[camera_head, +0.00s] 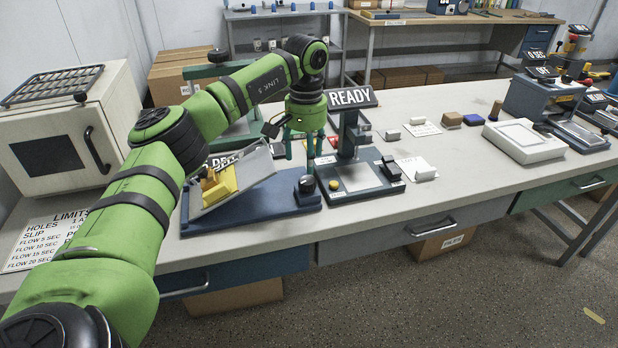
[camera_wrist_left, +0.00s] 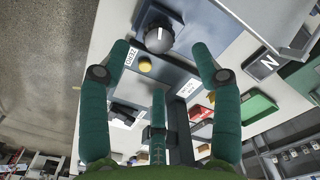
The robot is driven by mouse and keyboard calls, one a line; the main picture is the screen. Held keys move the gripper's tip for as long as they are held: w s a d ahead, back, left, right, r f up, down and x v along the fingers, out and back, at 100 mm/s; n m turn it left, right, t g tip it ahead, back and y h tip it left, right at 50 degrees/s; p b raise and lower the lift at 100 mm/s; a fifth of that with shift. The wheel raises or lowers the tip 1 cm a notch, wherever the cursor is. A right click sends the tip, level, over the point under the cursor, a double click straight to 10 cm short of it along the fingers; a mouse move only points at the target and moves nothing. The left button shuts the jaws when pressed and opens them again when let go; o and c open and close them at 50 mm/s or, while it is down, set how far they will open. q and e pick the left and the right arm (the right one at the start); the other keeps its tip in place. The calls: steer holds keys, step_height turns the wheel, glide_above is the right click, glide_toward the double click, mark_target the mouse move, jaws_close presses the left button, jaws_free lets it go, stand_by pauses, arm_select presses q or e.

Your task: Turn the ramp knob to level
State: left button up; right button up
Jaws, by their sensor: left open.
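The ramp (camera_head: 262,163) is a grey board tilted up on a dark blue base (camera_head: 250,212), with a yellow block (camera_head: 221,184) on its low left part. The ramp knob (camera_head: 307,185) is a dark round knob at the base's right end. In the left wrist view the knob (camera_wrist_left: 158,36) shows a pale pointer line and lies just beyond the fingertips. My left gripper (camera_head: 305,150) is open and empty, pointing down, above and behind the knob, apart from it. In the left wrist view its green fingers (camera_wrist_left: 161,52) are spread. A "DEG" sign is partly hidden behind my arm.
Right of the knob stands a device with a "READY" display (camera_head: 352,97) on a post and a yellow button (camera_head: 333,184). A beige oven-like box (camera_head: 70,130) stands at the left. Small blocks, cards and a white tray (camera_head: 523,140) lie further right.

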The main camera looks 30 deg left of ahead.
mark_target(307, 180)
arm_select(q)
step_height(307, 180, down, 7)
steer(key=shift+d+r+p, duration=0.1)
steer(key=shift+r+p, duration=0.05)
steer(key=shift+p, duration=0.35)
steer(key=c, duration=1.1)
